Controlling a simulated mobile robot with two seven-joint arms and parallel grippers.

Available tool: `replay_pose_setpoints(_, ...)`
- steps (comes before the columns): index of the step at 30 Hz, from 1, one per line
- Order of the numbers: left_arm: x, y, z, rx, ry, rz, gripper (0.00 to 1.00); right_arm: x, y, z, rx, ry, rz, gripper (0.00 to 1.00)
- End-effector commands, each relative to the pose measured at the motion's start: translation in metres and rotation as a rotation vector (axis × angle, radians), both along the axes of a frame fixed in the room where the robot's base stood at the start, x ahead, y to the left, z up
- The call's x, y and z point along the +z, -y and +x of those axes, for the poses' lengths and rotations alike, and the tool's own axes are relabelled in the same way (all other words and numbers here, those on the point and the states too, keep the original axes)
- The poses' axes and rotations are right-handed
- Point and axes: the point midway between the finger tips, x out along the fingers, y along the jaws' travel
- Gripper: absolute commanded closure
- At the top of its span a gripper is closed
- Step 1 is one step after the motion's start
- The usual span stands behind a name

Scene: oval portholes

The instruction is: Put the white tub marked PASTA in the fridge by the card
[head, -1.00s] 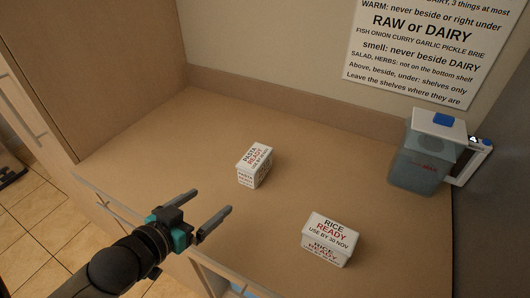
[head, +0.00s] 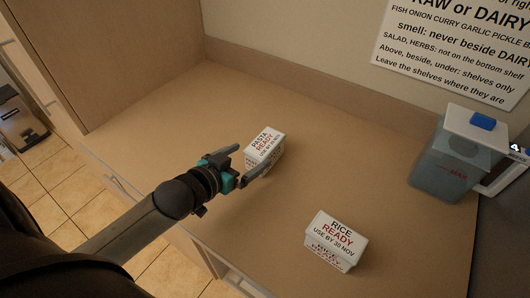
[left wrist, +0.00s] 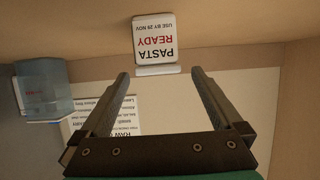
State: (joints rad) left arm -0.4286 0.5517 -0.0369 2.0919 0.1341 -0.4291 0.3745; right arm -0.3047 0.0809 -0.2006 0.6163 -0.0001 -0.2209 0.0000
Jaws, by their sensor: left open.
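The white tub marked PASTA (head: 264,146) stands on the wooden counter, its lid reading PASTA READY, USE BY 29 NOV. In the left wrist view the tub (left wrist: 154,40) appears upside down, just beyond and between the fingertips. My left gripper (head: 252,163) is open at the tub's near side in the head view. Its two fingers (left wrist: 160,78) show apart and empty in the left wrist view. I cannot tell whether a finger touches the tub. The card (head: 455,45) with food rules is on the back wall. No fridge shows. My right gripper is not in view.
A white tub marked RICE (head: 335,240) stands nearer on the counter (head: 390,165), to the right. A clear jug (head: 460,155) with a white lid and blue button stands at the right end. Wooden panels bound the left and back. Counter between the tubs is bare.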

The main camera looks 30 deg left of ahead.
Motion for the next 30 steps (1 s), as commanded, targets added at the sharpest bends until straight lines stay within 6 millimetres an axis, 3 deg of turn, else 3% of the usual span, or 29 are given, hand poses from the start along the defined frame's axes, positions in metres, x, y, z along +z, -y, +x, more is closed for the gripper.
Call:
replay_pose_setpoints(4,-0.007,0.002,0.017,0.001,0.001,-0.001,0.0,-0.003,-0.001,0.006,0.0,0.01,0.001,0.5)
replay_pose_setpoints(14,-0.013,0.005,0.032,0.0,0.001,0.0,0.0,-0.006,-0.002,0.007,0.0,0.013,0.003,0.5)
replay_pose_setpoints(24,-0.028,0.012,0.067,-0.001,0.0,-0.001,0.0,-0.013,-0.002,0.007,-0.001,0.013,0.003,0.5)
replay_pose_setpoints(30,-0.029,0.013,0.072,-0.001,-0.001,0.0,0.0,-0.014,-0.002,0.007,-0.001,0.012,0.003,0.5)
